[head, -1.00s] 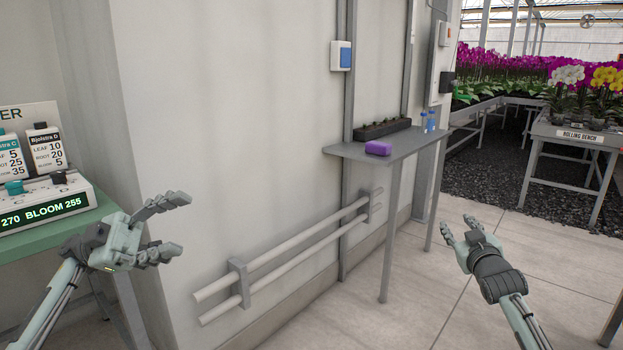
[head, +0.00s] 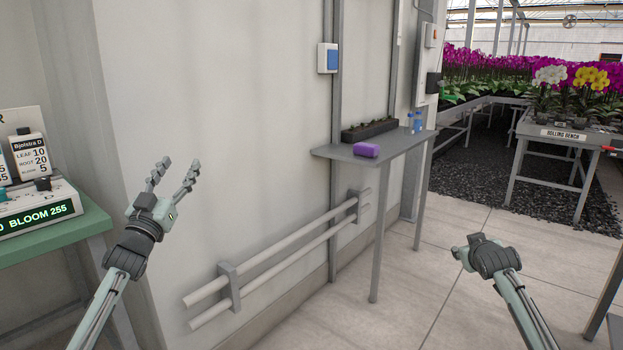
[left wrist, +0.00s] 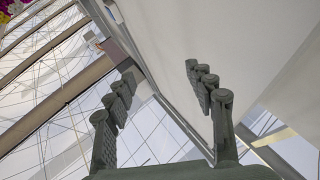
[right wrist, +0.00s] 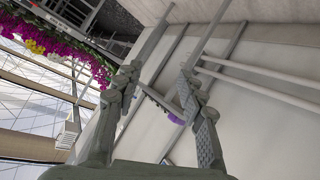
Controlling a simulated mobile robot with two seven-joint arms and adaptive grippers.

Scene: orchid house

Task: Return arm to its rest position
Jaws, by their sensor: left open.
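My left gripper (head: 174,178) stands in front of the pale wall at the left of the head view, its fingers pointing up. It is open and empty; the left wrist view shows its two fingers (left wrist: 160,100) apart with nothing between them. My right gripper shows at the lower right of the head view mostly as its wrist and palm, with the fingers hidden behind. In the right wrist view the right gripper's fingers (right wrist: 162,100) are apart, with no object held between them. Both grippers are clear of the furniture.
The green table (head: 62,240) with bottles and a lit dosing display (head: 38,216) stands at the left. White pipes (head: 275,262) run low along the wall. A grey shelf (head: 400,147) carries a purple block (head: 366,150). The rolling bench (head: 575,132) is at the right; the tiled floor between is open.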

